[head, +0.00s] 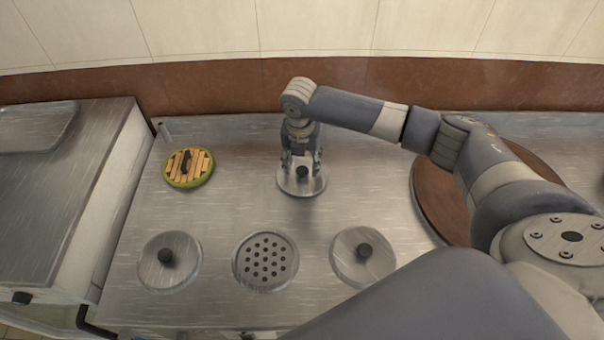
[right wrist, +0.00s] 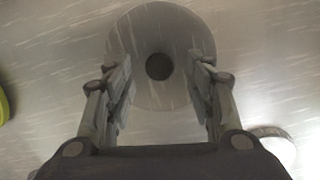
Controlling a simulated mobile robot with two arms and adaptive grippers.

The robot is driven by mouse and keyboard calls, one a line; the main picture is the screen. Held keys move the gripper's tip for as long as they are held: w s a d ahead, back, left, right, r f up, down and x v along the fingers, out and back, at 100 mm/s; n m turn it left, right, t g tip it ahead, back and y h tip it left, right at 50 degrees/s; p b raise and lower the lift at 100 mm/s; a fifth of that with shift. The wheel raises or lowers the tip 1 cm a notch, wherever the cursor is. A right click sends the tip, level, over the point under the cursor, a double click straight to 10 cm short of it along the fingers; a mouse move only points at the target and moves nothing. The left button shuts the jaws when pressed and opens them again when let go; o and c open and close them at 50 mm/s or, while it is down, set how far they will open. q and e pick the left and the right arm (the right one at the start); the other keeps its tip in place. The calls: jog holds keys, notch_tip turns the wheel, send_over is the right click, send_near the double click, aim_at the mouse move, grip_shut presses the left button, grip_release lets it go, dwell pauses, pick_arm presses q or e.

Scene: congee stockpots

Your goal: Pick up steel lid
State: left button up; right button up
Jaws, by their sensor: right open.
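A round steel lid (head: 302,186) with a black knob (head: 302,172) lies on the steel counter, behind the perforated plate. My right gripper (head: 301,160) is open above this lid, with a finger on each side of the knob in the picture. In the right wrist view the lid (right wrist: 160,95) and its knob (right wrist: 159,67) show between the two open fingers. I cannot tell any contact with the knob. Two more steel lids with black knobs lie nearer the front, one at left (head: 183,272) and one at right (head: 351,271). My left gripper is out of view.
A perforated round plate (head: 266,262) sits between the two front lids. A green-rimmed wooden lid (head: 188,167) lies at the back left. A large brown round board (head: 427,205) is at the right, partly behind my right arm. A brown wall band (head: 220,88) runs behind the counter.

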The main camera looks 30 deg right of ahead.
aim_at(302, 173)
jog(key=shift+w+d+f, duration=0.1)
jog(key=shift+w+f, duration=0.05)
jog(key=shift+f, duration=1.1)
grip_shut()
